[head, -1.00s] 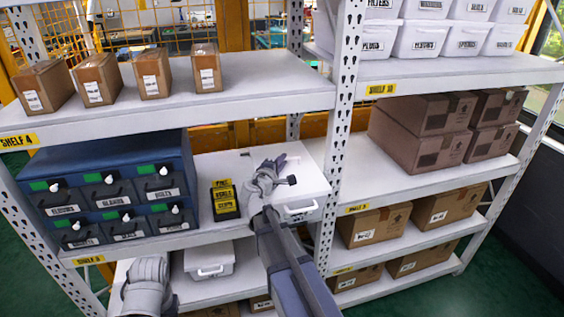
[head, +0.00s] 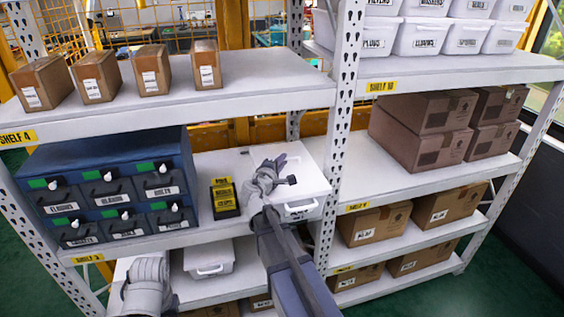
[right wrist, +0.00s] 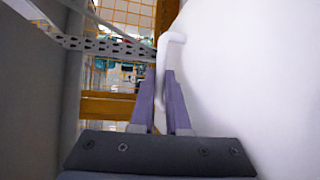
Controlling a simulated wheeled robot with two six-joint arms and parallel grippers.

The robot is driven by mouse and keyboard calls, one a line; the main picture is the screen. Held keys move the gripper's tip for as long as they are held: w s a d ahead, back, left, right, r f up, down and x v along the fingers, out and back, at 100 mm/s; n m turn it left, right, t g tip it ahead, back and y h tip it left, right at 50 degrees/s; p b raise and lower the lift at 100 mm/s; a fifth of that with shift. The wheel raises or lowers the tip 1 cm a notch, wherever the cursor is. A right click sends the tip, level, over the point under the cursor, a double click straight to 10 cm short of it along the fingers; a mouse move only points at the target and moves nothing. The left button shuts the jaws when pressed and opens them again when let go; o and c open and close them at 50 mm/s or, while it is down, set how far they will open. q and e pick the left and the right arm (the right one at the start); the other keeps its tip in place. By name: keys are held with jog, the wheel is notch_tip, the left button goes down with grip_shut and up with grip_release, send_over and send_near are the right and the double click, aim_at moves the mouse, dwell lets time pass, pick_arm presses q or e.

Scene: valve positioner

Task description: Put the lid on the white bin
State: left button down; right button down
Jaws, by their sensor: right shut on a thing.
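The white lid (head: 308,179) is a broad pale slab on the middle shelf, over the white bin (head: 301,212). The bin's front shows below the lid's front edge, with a handle and a dark label. I cannot tell whether the lid is seated or slightly raised. My right gripper (head: 277,166) is at the lid's left part. In the right wrist view, its two fingers (right wrist: 161,105) are shut on a thin white upright piece, apparently the lid's handle, beside a large white surface. My left gripper is out of view; only part of my left arm shows at the lower left.
Left of the bin stand small black boxes with yellow labels (head: 223,196) and a blue drawer cabinet (head: 110,180). A shelf upright (head: 338,130) is close on the right. Another white bin (head: 208,258) sits on the shelf below. Brown cartons (head: 425,125) fill the right bay.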

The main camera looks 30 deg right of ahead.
jog(key=shift+f, duration=0.2)
dwell(0.3)
jog(key=c, duration=0.8)
grip_release()
jog(key=shift+a, duration=0.1)
jog(key=p+v, duration=0.1)
jog(key=v, duration=0.6)
jog(key=shift+s+a+r, duration=0.1)
jog(key=shift+s+a, duration=0.1)
jog(key=shift+s, duration=0.1)
jog(key=shift+a, duration=0.1)
